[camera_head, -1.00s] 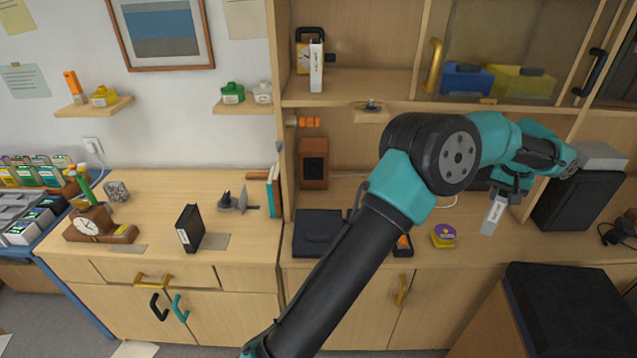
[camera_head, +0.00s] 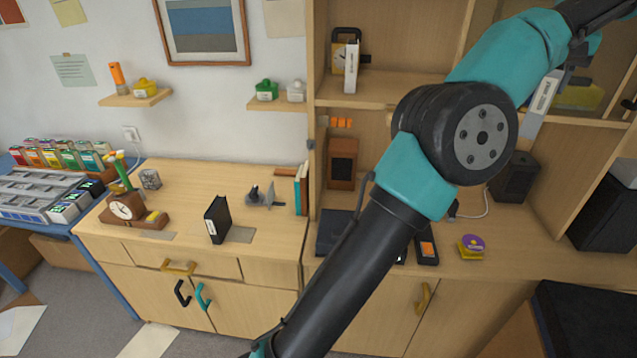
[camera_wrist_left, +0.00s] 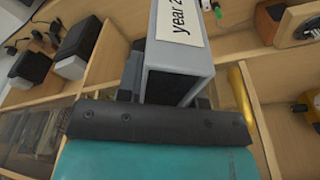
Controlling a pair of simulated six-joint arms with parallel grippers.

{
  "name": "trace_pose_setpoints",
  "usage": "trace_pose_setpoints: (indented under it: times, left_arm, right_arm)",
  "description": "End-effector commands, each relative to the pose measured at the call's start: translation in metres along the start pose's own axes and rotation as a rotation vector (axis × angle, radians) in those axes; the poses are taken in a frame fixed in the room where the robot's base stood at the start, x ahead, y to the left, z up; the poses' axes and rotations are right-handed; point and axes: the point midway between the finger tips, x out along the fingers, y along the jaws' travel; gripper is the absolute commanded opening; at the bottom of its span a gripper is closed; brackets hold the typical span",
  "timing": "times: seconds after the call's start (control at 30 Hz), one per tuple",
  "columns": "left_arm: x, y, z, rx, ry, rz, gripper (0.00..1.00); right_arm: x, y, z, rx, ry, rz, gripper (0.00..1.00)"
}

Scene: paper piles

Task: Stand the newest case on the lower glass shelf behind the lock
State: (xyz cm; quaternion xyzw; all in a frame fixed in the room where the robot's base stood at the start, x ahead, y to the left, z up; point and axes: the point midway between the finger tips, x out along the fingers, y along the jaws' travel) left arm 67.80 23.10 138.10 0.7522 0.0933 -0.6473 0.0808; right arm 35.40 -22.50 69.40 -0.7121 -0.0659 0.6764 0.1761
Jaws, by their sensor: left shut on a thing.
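My left gripper (camera_head: 578,72) is at the upper right of the head view, in front of the upper cabinet. It is shut on a grey case (camera_head: 533,124) with a white label, which hangs tilted below it. In the left wrist view the case (camera_wrist_left: 180,75) fills the top centre, and its label begins "year 2". Behind it in the head view, a yellow box (camera_head: 580,96) shows in the cabinet; my arm hides much of that cabinet. I cannot make out a lock. My right gripper is not in view.
A white case (camera_head: 351,66) stands on the upper left shelf. A black case (camera_head: 217,220) stands on the left counter. Dark speakers (camera_head: 514,178) and a purple-and-yellow item (camera_head: 471,247) occupy the right counter. A yellow handle (camera_wrist_left: 240,105) is close beside the case in the wrist view.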

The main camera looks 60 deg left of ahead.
Motion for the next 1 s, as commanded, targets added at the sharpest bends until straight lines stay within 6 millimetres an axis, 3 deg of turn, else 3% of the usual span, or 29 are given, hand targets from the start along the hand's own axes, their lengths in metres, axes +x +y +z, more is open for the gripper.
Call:
trace_pose_setpoints:
  times: [0.1,0.27,0.57,0.77,1.0]
  left_arm:
    - [-0.010,-0.027,0.003,-0.051,0.001,-0.007,0.08]
    - [-0.010,-0.067,0.003,-0.153,0.000,-0.023,0.08]
    - [-0.009,-0.174,0.015,-0.441,0.001,-0.067,0.08]
    - [-0.009,-0.245,0.035,-0.649,0.001,-0.098,0.08]
    - [-0.011,-0.326,0.073,-0.903,0.001,-0.137,0.08]
  right_arm:
    - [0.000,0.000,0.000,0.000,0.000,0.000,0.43]
    - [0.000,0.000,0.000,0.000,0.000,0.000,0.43]
    - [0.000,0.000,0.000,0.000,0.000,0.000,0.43]
    - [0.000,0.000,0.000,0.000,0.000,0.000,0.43]
    - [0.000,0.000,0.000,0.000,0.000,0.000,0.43]
